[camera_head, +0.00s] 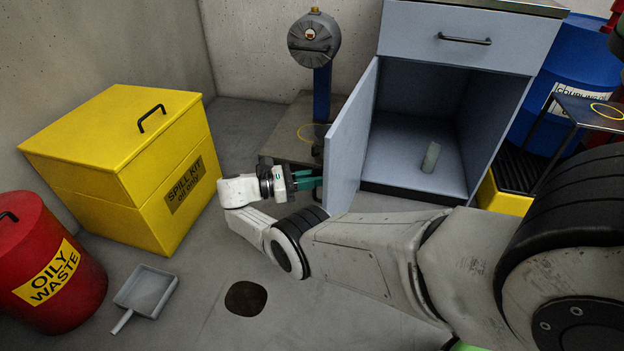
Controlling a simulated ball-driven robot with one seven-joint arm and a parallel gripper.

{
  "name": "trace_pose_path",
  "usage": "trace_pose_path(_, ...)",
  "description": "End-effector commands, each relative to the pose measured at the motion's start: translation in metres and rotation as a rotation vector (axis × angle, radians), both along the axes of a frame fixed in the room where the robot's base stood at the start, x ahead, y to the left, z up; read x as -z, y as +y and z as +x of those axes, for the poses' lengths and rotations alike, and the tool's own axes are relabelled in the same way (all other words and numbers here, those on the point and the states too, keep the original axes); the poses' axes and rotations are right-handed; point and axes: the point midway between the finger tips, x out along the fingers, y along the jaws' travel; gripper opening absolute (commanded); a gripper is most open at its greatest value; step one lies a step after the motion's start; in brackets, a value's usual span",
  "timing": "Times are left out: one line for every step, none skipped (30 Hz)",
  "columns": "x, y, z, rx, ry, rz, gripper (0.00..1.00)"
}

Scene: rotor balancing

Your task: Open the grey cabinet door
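The grey cabinet (387,55) stands at the upper middle right. Its door (351,137) is swung wide open to the left, so the inside shows. A small grey-green block (431,157) stands on the cabinet floor. My gripper (318,181) has green fingers and is at the outer left face of the door, near its lower part. The fingertips meet the door's edge region in the picture. I cannot tell whether they touch it or hold a handle there, and the finger gap is too small to read.
A yellow spill kit box (95,150) and a red oily waste bin (40,265) stand at left. A dustpan (146,290) and a dark floor patch (246,298) lie in front. A blue-post machine (322,90) stands behind the door. A blue drum (575,60) is at right.

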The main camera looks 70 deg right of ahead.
Motion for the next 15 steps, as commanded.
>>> trace_pose_path(0.0000, -0.0049, -0.0017, -0.001, -0.007, 0.003, 0.17)
trace_pose_path(0.0000, -0.0049, -0.0017, -0.001, -0.007, 0.003, 0.20)
trace_pose_path(0.0000, -0.0048, -0.0016, -0.002, -0.006, 0.002, 0.24)
trace_pose_path(0.0000, -0.0047, -0.0015, -0.002, -0.006, 0.002, 0.27)
trace_pose_path(0.0000, -0.0045, -0.0014, -0.002, -0.006, 0.002, 0.30)
trace_pose_path(0.0001, -0.0044, -0.0012, -0.003, -0.006, 0.002, 0.30)
trace_pose_path(0.0001, -0.0042, -0.0011, -0.003, -0.006, 0.001, 0.30)
trace_pose_path(0.0001, -0.0040, -0.0011, -0.003, -0.006, 0.002, 0.30)
trace_pose_path(0.0001, -0.0038, -0.0010, -0.003, -0.005, 0.002, 0.30)
trace_pose_path(0.0001, -0.0037, -0.0009, -0.003, -0.005, 0.002, 0.30)
trace_pose_path(0.0001, -0.0037, -0.0008, -0.003, -0.005, 0.002, 0.30)
trace_pose_path(0.0002, -0.0035, -0.0007, -0.004, -0.005, 0.002, 0.30)
trace_pose_path(0.0002, -0.0033, -0.0007, -0.004, -0.005, 0.002, 0.30)
trace_pose_path(0.0002, -0.0033, -0.0007, -0.004, -0.005, 0.002, 0.30)
trace_pose_path(0.0002, -0.0031, -0.0006, -0.004, -0.004, 0.001, 0.30)
